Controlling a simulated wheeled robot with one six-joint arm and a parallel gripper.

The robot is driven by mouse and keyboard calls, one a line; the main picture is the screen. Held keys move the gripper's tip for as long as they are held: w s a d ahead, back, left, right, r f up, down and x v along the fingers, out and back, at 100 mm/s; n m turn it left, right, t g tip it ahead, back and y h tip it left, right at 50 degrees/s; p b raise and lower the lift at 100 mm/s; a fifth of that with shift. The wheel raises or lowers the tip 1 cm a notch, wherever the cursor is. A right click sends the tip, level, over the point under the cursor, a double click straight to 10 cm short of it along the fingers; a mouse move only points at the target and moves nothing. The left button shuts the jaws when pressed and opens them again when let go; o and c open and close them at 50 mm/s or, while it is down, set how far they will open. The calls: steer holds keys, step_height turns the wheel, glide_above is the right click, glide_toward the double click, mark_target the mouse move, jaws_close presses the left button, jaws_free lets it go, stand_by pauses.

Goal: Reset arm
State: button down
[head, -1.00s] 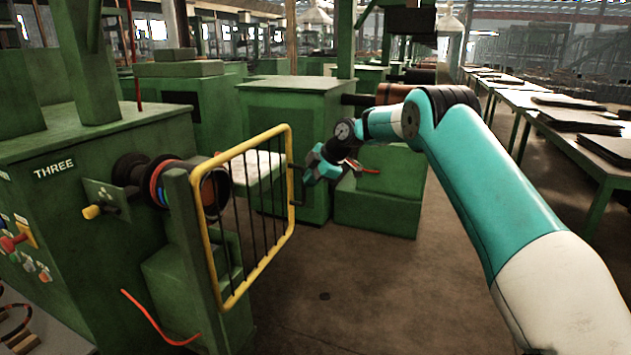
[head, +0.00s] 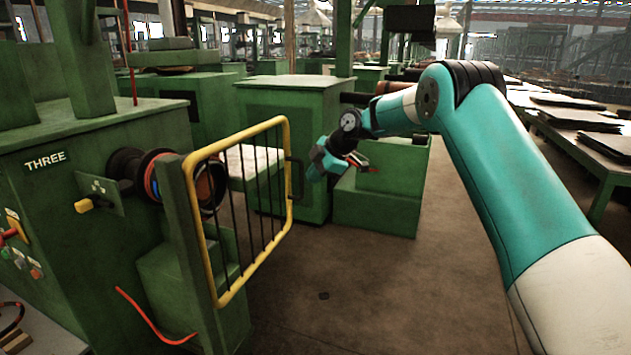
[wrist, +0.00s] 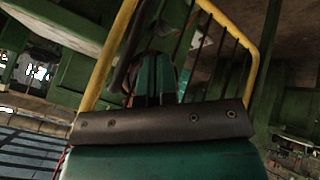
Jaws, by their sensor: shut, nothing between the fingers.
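My gripper (head: 317,166) hangs in the air just right of the yellow-framed gate (head: 286,160), with my teal and white arm reaching in from the right. In the wrist view its two green fingers (wrist: 153,80) are together with nothing between them. The gate's yellow frame (wrist: 108,55) and dark bars show around and beyond the fingers there. I cannot tell whether the gripper touches the gate.
The green machine marked THREE (head: 85,160) stands at left, with a spool and a yellow-handled lever (head: 92,205). Green cabinets (head: 290,110) stand behind. Tables with dark sheets (head: 575,115) line the right. The floor (head: 370,290) right of the gate is clear.

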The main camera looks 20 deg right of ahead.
steer(key=d+v, duration=0.1)
steer(key=v, duration=0.9)
steer(key=s+a+r+m+g+p, duration=0.1)
steer(key=s+a+r+m, duration=0.15)
steer(key=s+a, duration=0.65)
steer(key=s+a+r+m+g+p, duration=0.1)
steer(key=s+a+r+m+g, duration=0.15)
steer(key=s+a, duration=0.65)
steer(key=s+a+f+m+g, duration=0.1)
steer(key=s+f+m, duration=0.1)
steer(key=s, duration=1)
steer(key=s+a+f+m+g+p, duration=0.1)
steer(key=s+a+f+m, duration=0.1)
steer(key=s, duration=1)
steer(key=shift+s+a+f+m+h, duration=0.2)
steer(key=shift+s+f+m+h, duration=0.3)
steer(key=shift+m, duration=0.3)
steer(key=shift+w, duration=0.15)
